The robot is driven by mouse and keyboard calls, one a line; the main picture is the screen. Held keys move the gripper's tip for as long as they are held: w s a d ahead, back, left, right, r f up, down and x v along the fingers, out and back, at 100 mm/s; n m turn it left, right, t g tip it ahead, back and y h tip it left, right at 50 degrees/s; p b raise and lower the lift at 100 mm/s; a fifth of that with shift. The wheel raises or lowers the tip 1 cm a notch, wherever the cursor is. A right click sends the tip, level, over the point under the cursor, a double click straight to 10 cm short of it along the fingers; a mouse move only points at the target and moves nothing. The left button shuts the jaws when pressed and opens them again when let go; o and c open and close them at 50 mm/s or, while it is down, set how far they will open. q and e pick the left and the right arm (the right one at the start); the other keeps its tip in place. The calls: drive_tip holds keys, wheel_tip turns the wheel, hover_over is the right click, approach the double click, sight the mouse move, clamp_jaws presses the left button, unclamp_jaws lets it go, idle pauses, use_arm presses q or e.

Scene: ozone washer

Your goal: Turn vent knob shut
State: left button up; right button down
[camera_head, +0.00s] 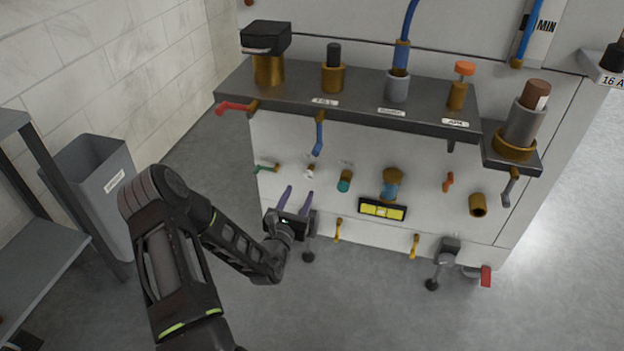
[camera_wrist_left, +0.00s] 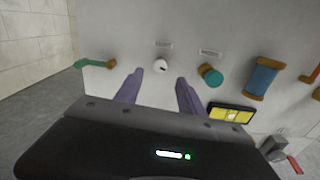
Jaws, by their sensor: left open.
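A small white knob (camera_head: 310,171) sits on the front panel of the white machine, under a small label too blurred to read. A teal knob (camera_head: 344,181) sits to its right; I cannot read which label says vent. My left gripper (camera_head: 296,190) is open and empty, its two purple fingers pointing at the panel just below the white knob. In the left wrist view the white knob (camera_wrist_left: 161,66) shows between and beyond the fingertips (camera_wrist_left: 160,78), apart from them. The teal knob (camera_wrist_left: 210,75) is just right of the right finger. My right gripper is not in view.
A teal lever (camera_head: 266,168) is left of the white knob. A blue handle (camera_head: 319,137) hangs above it from the dark shelf (camera_head: 300,100).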

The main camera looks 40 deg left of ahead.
sight(308, 176)
use_arm(q)
drive_tip(key=b+x, duration=0.2)
drive_tip(key=x, duration=0.5)
drive_tip(key=shift+w+f+b, duration=0.1)
drive_tip(key=shift+b, duration=0.3)
drive_tip(key=shift+w+a, duration=0.1)
drive_tip(key=shift+w, duration=0.2)
drive_tip(key=shift+c, duration=0.5)
clamp_jaws()
